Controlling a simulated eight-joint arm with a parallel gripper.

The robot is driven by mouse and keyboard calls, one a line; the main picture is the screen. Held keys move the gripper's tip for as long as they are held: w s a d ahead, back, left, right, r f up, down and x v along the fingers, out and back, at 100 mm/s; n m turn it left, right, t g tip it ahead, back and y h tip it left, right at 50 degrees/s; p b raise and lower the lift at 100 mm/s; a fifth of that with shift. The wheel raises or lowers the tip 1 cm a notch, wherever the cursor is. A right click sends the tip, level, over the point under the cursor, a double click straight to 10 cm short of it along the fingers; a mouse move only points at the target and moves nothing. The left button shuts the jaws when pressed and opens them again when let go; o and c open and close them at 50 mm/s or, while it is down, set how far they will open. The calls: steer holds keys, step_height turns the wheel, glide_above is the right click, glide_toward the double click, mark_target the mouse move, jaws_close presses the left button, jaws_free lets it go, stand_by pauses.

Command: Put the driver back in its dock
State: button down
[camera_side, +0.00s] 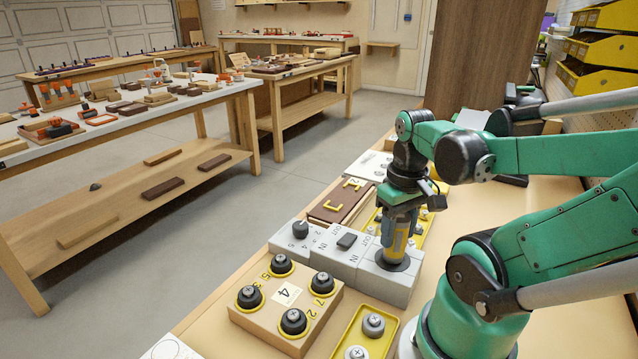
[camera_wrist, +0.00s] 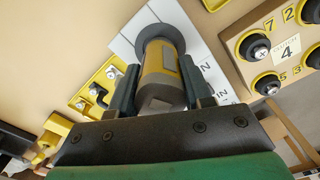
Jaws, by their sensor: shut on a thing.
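The driver (camera_side: 396,238) has a yellow and grey body and stands about upright below my gripper (camera_side: 400,212). In the wrist view the driver (camera_wrist: 162,72) sits between the two dark fingers of my gripper (camera_wrist: 158,78), which is shut on it. The driver's lower end meets a dark round ring (camera_side: 392,263) on top of a light grey block, the dock (camera_side: 388,288). I cannot tell how deep the driver's end sits in it. In the wrist view the ring (camera_wrist: 152,30) shows around the driver's far end, and part of the grey dock shows beside it.
Grey blocks with a dark switch (camera_side: 347,241) and a knob (camera_side: 300,229) adjoin the dock. A wooden block marked 4 (camera_side: 262,322) with several black knobs stands in front. A yellow tray (camera_side: 345,340) of bolts is nearby. A brown board (camera_side: 325,214) lies behind.

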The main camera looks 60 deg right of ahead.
steer(key=shift+f, duration=0.8)
stand_by(0.7)
steer(key=shift+c, duration=1.4)
jaws_free()
steer(key=shift+o, duration=1.1)
steer(key=shift+r, duration=3.5)
